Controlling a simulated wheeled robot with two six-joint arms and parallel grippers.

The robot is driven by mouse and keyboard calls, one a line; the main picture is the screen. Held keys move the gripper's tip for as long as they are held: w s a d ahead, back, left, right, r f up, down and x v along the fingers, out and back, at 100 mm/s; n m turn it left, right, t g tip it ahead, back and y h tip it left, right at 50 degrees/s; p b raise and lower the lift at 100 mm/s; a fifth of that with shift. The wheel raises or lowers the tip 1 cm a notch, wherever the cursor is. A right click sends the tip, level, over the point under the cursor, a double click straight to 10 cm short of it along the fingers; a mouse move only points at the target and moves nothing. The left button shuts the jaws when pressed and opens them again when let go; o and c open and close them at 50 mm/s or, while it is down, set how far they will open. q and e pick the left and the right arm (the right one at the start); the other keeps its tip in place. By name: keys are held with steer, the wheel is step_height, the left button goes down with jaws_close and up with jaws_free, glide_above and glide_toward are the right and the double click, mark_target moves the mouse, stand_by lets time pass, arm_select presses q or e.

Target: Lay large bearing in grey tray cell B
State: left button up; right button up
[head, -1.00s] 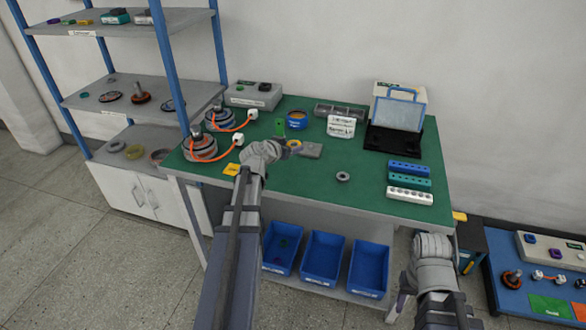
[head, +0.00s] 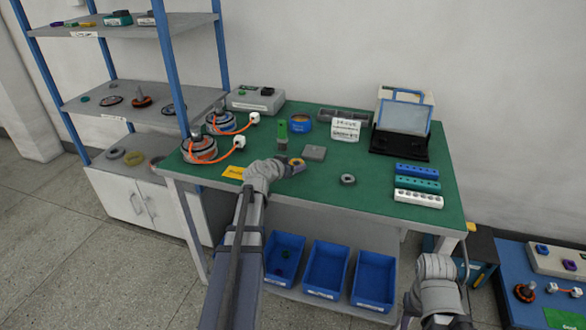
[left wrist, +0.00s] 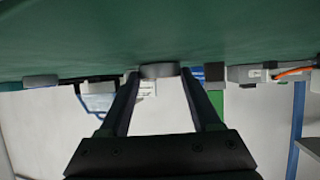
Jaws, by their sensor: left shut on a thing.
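My left gripper (left wrist: 160,84) is shut on a grey ring-shaped thing, which I take to be the large bearing (left wrist: 160,70). Its side shows between the two dark fingertips in the left wrist view, close to the green surface. In the head view a bit of it, yellowish and dark (head: 297,163), shows beside my left wrist, which hides the fingers. The grey tray (head: 343,110) stands at the back of the table, partly behind white cards; its cell letters cannot be read. My right arm is at the lower right, off the table, and its gripper is not visible.
A green block (head: 282,130) stands at the back left. Motors with orange cables (head: 199,150) are left. Hole blocks (head: 418,197) are right.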

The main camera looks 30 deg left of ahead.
arm_select(q)
steer(key=shift+f, duration=0.1)
steer(key=o, duration=1.5)
steer(key=shift+c, duration=0.2)
steer(key=shift+r, duration=0.3)
steer(key=p+v, duration=0.4)
steer(key=v, duration=0.6)
steer(key=shift+s+d+p, duration=0.1)
steer(key=shift+s+p, duration=0.25)
steer(key=shift+p, duration=0.05)
steer(key=shift+o, duration=0.2)
steer(key=shift+s+r, duration=0.25)
steer(key=shift+s, duration=0.35)
